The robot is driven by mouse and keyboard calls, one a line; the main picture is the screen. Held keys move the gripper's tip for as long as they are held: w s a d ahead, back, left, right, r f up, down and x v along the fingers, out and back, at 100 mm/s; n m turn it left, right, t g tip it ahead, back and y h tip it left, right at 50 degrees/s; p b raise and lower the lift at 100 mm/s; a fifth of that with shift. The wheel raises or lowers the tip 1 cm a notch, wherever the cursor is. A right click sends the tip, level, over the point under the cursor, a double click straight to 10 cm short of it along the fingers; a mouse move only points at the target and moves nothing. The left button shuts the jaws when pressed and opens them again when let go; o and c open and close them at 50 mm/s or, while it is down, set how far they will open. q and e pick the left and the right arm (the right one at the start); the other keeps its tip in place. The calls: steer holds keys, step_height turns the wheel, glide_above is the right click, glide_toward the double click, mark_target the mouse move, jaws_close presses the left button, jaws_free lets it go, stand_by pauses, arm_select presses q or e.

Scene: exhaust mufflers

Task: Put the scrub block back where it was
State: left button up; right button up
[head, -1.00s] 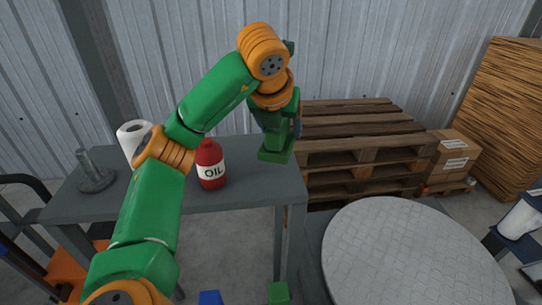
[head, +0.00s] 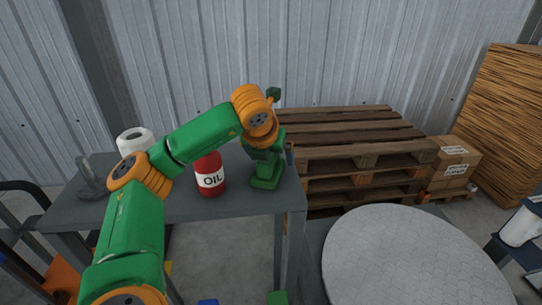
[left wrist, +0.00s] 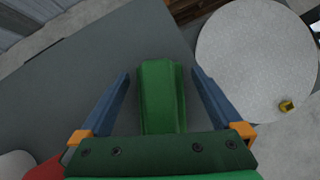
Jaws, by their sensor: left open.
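The green scrub block (head: 266,183) appears to be at the right end of the grey table, under my left gripper. In the left wrist view the scrub block (left wrist: 160,100) lies between the two blue fingers, with a visible gap on each side. My left gripper (left wrist: 160,85) is open around it and points down at the table. In the head view the gripper's fingers are mostly hidden, and I cannot tell exactly how the block's underside meets the table. My right gripper is not in view.
On the grey table (head: 235,203), a red oil bottle (head: 209,177) stands left of the gripper. A paper roll (head: 134,141) and a metal stand (head: 90,180) are further left. Wooden pallets (head: 350,150) stand behind, and a round plate (head: 405,260) is to the right.

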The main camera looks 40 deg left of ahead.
arm_select(q)
steer(key=v, duration=0.7)
steer(key=shift+w+d+b, duration=0.1)
steer(key=shift+b, duration=0.2)
steer(key=p+v, duration=0.3)
steer(key=v, duration=0.1)
steer(key=shift+r, duration=0.25)
steer(key=shift+s+d+r, duration=0.1)
steer(key=shift+s+r, duration=0.1)
steer(key=shift+s, duration=0.2)
